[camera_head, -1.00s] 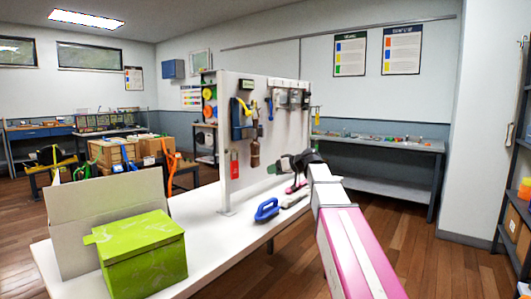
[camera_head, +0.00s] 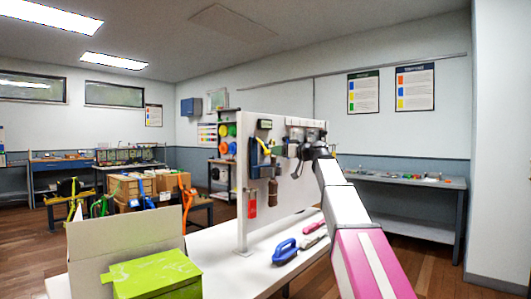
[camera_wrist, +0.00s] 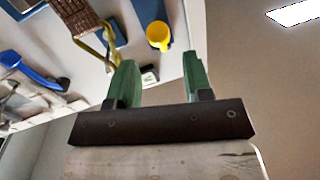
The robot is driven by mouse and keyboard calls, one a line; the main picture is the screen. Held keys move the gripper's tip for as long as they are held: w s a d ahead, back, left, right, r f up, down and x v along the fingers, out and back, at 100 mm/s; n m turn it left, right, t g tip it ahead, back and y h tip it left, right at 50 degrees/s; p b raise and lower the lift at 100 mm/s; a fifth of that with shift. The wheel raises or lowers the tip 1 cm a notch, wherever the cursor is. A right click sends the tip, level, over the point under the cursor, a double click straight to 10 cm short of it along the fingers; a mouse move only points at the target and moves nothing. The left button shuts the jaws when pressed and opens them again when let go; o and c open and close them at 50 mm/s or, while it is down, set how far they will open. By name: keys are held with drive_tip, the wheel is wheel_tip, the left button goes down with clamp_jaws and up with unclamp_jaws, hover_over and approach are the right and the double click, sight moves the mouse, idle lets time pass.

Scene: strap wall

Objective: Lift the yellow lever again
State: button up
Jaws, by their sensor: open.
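The yellow lever (camera_head: 263,146) sits on a blue mount (camera_head: 254,158) on the white upright panel in the head view. In the wrist view a round yellow piece (camera_wrist: 158,36), which looks like the lever seen nearly end-on, stands out from a blue plate beyond the fingers. My gripper (camera_wrist: 158,75) is open, with its two green fingers apart and nothing between them. The yellow piece lies ahead of the gap, apart from the fingers. In the head view my arm reaches the panel's right part, and the fingers are hard to make out there.
A brown woven object with an olive strap (camera_wrist: 103,45) hangs close to one finger. A blue handle (camera_wrist: 35,73) is on the panel. A red tag (camera_head: 252,203) hangs low on it. A green box (camera_head: 155,277) and a blue-handled tool (camera_head: 285,251) are on the white table.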

sight(266, 150)
drive_tip(key=x, duration=0.7)
drive_tip(key=shift+f, duration=0.1)
drive_tip(key=shift+c, duration=0.3)
clamp_jaws()
